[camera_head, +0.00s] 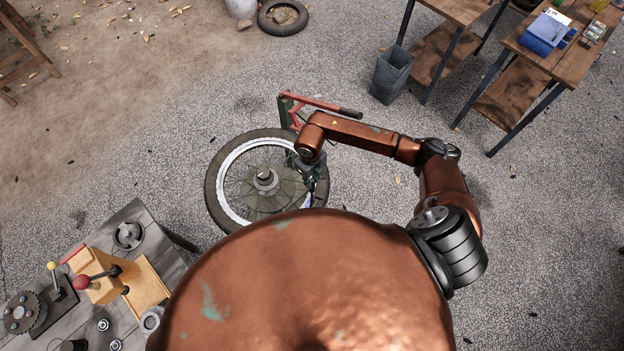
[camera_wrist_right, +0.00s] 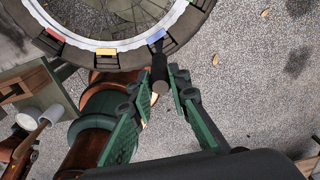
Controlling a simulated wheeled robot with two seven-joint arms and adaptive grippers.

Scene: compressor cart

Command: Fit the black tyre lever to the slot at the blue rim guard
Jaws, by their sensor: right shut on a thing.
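The spoked wheel with its black tyre (camera_head: 216,172) lies flat beside my right arm. In the right wrist view its pale rim (camera_wrist_right: 130,43) carries a blue rim guard (camera_wrist_right: 156,37); a small blue patch, likely this guard, shows in the head view (camera_head: 307,199). My right gripper (camera_wrist_right: 160,82) is shut on the black tyre lever (camera_wrist_right: 159,68), which stands between the fingertips. The lever's far end appears close to the blue guard; I cannot tell whether it touches or enters the slot. In the head view my right gripper (camera_head: 309,174) hides the lever. My left gripper is not in view.
A yellow guard (camera_wrist_right: 107,51) and a red guard (camera_wrist_right: 55,33) sit along the rim. A red-armed stand (camera_head: 310,101) is just behind the wheel. A cluttered workbench (camera_head: 130,215) is lower left. A bin (camera_head: 391,75) and wooden tables (camera_head: 570,62) stand upper right.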

